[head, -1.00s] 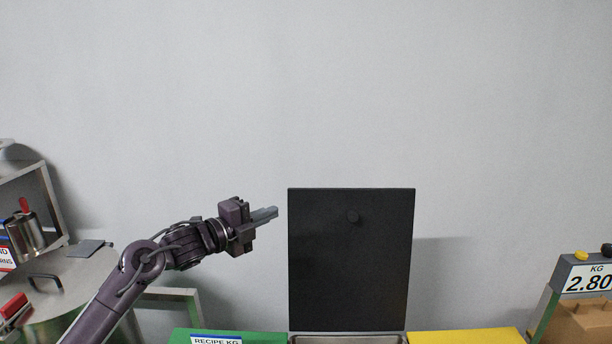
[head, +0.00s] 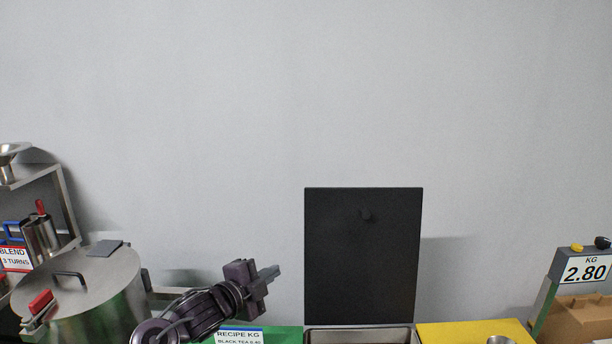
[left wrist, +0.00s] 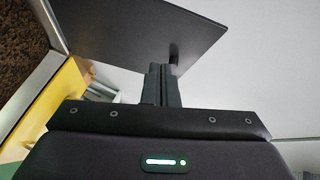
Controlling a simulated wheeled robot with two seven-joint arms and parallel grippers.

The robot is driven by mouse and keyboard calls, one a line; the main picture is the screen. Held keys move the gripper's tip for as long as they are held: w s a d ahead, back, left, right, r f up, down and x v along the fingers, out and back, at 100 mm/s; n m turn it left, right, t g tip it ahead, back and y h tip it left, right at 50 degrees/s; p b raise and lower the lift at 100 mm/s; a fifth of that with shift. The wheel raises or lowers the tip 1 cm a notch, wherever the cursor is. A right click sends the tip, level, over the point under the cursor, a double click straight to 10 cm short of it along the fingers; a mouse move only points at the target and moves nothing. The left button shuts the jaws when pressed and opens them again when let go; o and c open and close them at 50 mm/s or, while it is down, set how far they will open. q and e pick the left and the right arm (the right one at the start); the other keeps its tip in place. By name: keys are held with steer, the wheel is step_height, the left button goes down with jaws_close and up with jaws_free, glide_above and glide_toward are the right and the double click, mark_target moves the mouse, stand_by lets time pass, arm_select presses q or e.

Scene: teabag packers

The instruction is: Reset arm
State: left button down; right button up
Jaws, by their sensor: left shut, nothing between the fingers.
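My left gripper (head: 270,273) is low in the head view, left of the black upright panel (head: 363,255). Its fingers are together with nothing between them, and they point right. In the left wrist view the closed fingers (left wrist: 161,84) stand in front of the same black panel (left wrist: 140,30), apart from any object as far as I can tell. My right gripper is in neither view.
A lidded steel drum (head: 85,285) and a shelf with a steel cup (head: 40,238) stand at left. Below the panel are a metal tray (head: 360,330), a green surface (head: 285,335) and a yellow one (head: 470,332).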

arm_select(q)
steer(key=s+a+f+n+g+y, duration=0.35)
steer(key=s+f+n+y, duration=0.25)
steer(key=s+f+n, duration=0.45)
steer(key=s+a+f+n+g+y, duration=0.1)
steer(key=s+a+f+n+g, duration=0.15)
steer(key=s, duration=0.55)
steer(key=s+a+f+n+g+y, duration=0.1)
steer(key=s+a+f+n+g, duration=0.15)
steer(key=s, duration=0.55)
steer(key=s+a+f+n+g+y, duration=0.1)
steer(key=s+a+f+n+g, duration=0.15)
steer(key=s, duration=0.55)
step_height(320, 180, down, 27)
steer(key=s, duration=0.1)
steer(key=s+a+f, duration=0.2)
steer(key=s+f, duration=0.8)
steer(key=s+a+f+g, duration=0.1)
steer(key=s+a+f, duration=0.1)
steer(key=s+f, duration=0.8)
steer(key=shift+s+f, duration=0.25)
steer(key=shift+s, duration=0.15)
